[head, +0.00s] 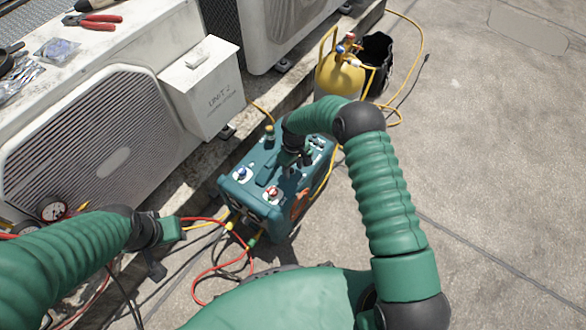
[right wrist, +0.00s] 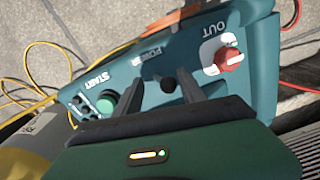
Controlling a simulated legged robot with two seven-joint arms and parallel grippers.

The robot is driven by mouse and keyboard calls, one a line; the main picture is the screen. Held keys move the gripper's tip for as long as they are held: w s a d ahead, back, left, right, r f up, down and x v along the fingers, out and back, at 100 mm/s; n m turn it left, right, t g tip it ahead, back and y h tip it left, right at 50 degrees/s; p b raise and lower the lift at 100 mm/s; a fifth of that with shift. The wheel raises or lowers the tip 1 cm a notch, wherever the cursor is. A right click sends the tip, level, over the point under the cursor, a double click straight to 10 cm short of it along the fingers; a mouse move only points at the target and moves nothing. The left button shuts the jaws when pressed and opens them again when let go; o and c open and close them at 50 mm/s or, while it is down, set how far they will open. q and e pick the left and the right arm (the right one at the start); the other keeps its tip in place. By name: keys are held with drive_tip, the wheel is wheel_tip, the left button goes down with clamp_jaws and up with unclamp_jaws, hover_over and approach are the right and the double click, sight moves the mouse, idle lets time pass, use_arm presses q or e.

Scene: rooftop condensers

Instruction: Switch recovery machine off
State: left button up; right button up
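The teal recovery machine (head: 262,187) stands on the ground in the middle of the head view. Its top panel fills much of the right wrist view (right wrist: 255,75), with START, POWER and OUT labels. My right gripper (head: 305,157) is over the panel. In the right wrist view its two fingers (right wrist: 161,88) are apart, with a small black round switch (right wrist: 168,84) below the POWER label showing between them. I cannot tell whether they touch it. A green START button (right wrist: 106,105) and a red OUT knob (right wrist: 229,59) flank them. My left gripper (head: 168,231) is left of the machine, its fingers unclear.
A yellow cylinder (head: 338,80) stands behind the machine beside a black bucket (head: 376,58). Condenser units (head: 95,150) line the left, with red pliers (head: 92,20) on top. Red hoses (head: 205,272) lie around the machine's front left. Concrete at right (head: 490,150) is clear.

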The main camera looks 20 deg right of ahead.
drive_tip(key=shift+a, duration=0.1)
clamp_jaws()
drive_tip(key=shift+s+a+r+h+p, duration=0.2)
drive_tip(key=shift+s+a+h+p, duration=0.1)
drive_tip(key=shift+p, duration=0.5)
drive_tip(key=shift+f+t+h, duration=0.2)
drive_tip(key=shift+t+h, duration=0.2)
drive_tip(key=shift+s+a+f+t+h+p, duration=0.1)
drive_tip(key=shift+a+f+t+h+p, duration=0.05)
drive_tip(key=shift+t+h+p, duration=0.15)
drive_tip(key=shift+o, duration=0.5)
unclamp_jaws()
